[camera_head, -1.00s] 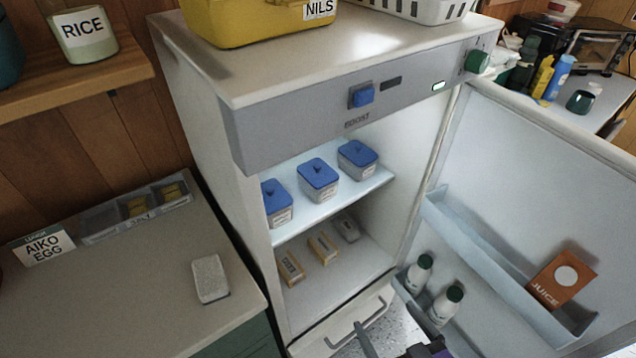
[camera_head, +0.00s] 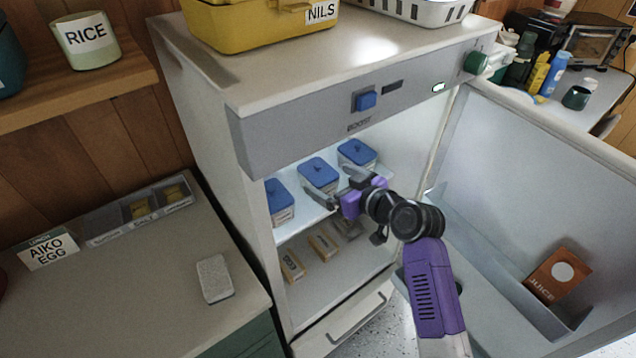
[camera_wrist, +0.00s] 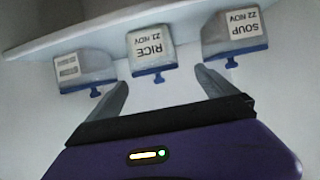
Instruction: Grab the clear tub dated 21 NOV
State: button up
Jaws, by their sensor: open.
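Three clear tubs with blue lids stand in a row on the upper fridge shelf. In the wrist view, which is upside down, the middle tub (camera_wrist: 151,52) has a label reading RICE 21 NOV; it is also the middle tub in the head view (camera_head: 318,172). The tub (camera_wrist: 235,40) at the right of the wrist view reads SOUP 22 NOV; it is the left one in the head view (camera_head: 279,203). The third tub (camera_wrist: 82,70) has a label I cannot read. My gripper (camera_wrist: 162,80) is open and empty, its fingertips just short of the middle tub.
Small boxes (camera_head: 324,246) lie on the lower shelf. The open fridge door (camera_head: 545,165) with a juice carton (camera_head: 559,275) is to the right of my arm. A worktop with a white block (camera_head: 214,278) is at left.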

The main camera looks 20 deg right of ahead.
aim_at(320, 173)
jog(key=shift+d+p+x, duration=0.15)
jog(key=shift+x, duration=1.6)
jog(key=shift+d+p+x, duration=0.15)
jog(key=shift+x, duration=1.6)
jog(key=shift+w, duration=0.1)
